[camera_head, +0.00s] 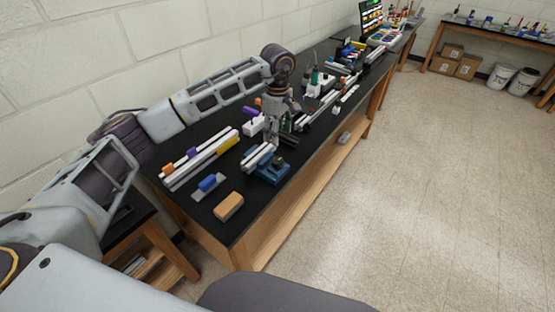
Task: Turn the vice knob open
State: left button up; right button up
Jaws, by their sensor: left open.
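A small blue vice (272,175) sits near the front edge of the black bench, with a pale extrusion piece (258,155) at its back left side. A dark knob (280,161) shows on the vice's top. My left gripper (272,140) points down just behind and above the vice, with its fingertips close to the knob. It is open. At this size I cannot tell whether a fingertip touches the vice. My right gripper is not in view.
Long pale extrusions (199,160) lie at the bench's left. A blue-handled tool (208,185) and a tan block (229,206) lie in front of them. More extrusions and tools crowd the bench beyond my gripper.

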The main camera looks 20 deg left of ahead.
aim_at(278, 160)
pick_arm(q)
notch_tip(278, 160, down, 13)
jog(key=p, duration=0.3)
jog(key=shift+f, duration=0.1)
dwell(0.4)
jog(key=c, duration=1)
